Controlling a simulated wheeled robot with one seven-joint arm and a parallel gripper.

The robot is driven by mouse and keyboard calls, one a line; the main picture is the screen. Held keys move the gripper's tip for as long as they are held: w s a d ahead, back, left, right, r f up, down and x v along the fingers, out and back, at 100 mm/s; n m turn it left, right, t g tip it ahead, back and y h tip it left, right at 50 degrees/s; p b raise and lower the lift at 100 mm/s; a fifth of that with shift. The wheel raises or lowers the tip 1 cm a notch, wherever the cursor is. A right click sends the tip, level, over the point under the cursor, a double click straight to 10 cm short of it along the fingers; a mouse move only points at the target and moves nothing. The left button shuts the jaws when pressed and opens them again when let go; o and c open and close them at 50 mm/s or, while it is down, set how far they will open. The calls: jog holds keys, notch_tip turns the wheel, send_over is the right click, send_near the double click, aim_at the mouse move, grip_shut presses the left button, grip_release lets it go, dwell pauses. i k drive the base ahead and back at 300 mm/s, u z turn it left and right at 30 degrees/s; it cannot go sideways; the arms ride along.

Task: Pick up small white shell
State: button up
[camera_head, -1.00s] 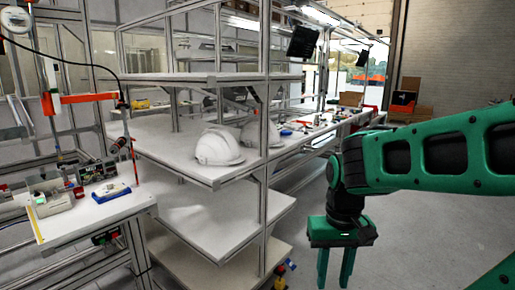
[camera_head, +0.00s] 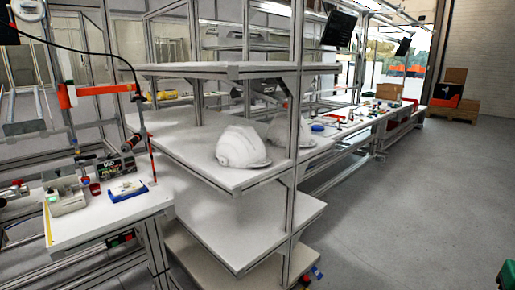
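A white helmet shell (camera_head: 241,148) sits on the middle shelf of the metal rack, near its front right edge. A second whitish shell (camera_head: 279,133) stands behind it to the right, partly hidden by the first shell and a rack post. I cannot tell for sure which is smaller. Only a small green piece of my arm shows at the lower right edge. My gripper's fingers are not in view, far from both shells.
The rack's middle shelf (camera_head: 195,143) has free room left of the shells, with an upper shelf (camera_head: 215,70) above and posts around. A workbench (camera_head: 110,217) with a blue tray (camera_head: 128,190) stands at left. Grey floor (camera_head: 420,210) is clear at right.

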aim_at(239, 146)
jog(key=z, duration=0.1)
jog(key=i, duration=1)
jog(key=u, duration=0.1)
